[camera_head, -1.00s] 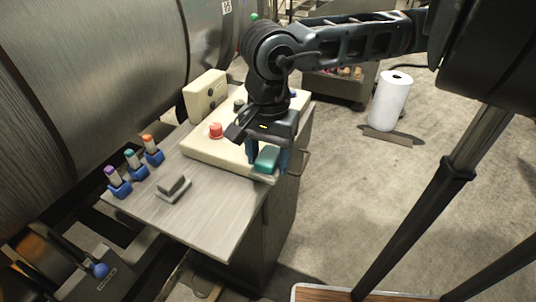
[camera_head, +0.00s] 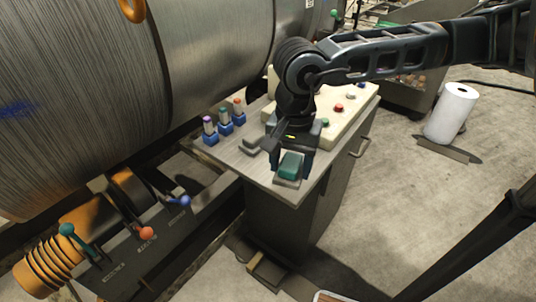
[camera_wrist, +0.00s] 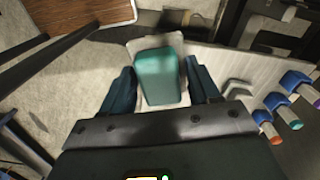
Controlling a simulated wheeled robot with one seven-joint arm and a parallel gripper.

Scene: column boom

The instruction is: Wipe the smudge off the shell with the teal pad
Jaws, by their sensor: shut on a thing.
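The teal pad (camera_head: 291,165) is between the fingers of my gripper (camera_head: 290,169), which is shut on it. The pad also shows in the wrist view (camera_wrist: 157,75), with a pale grey plate around its edges. I cannot tell whether that plate is part of the pad. The pad is over the near right corner of the cabinet top; whether it touches anything is unclear. The shell (camera_head: 90,90) is the large brushed-metal cylinder on the left. A blue smudge (camera_head: 15,109) is on it at the far left edge of the head view, well apart from my gripper.
The cabinet (camera_head: 235,162) carries a cream control panel (camera_head: 345,118), a grey block and several colour-capped pens in blue holders (camera_head: 225,122). Levers with coloured knobs (camera_head: 147,232) and an orange ribbed part stand below the shell. A white roll (camera_head: 452,112) stands on the right floor, which is largely open.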

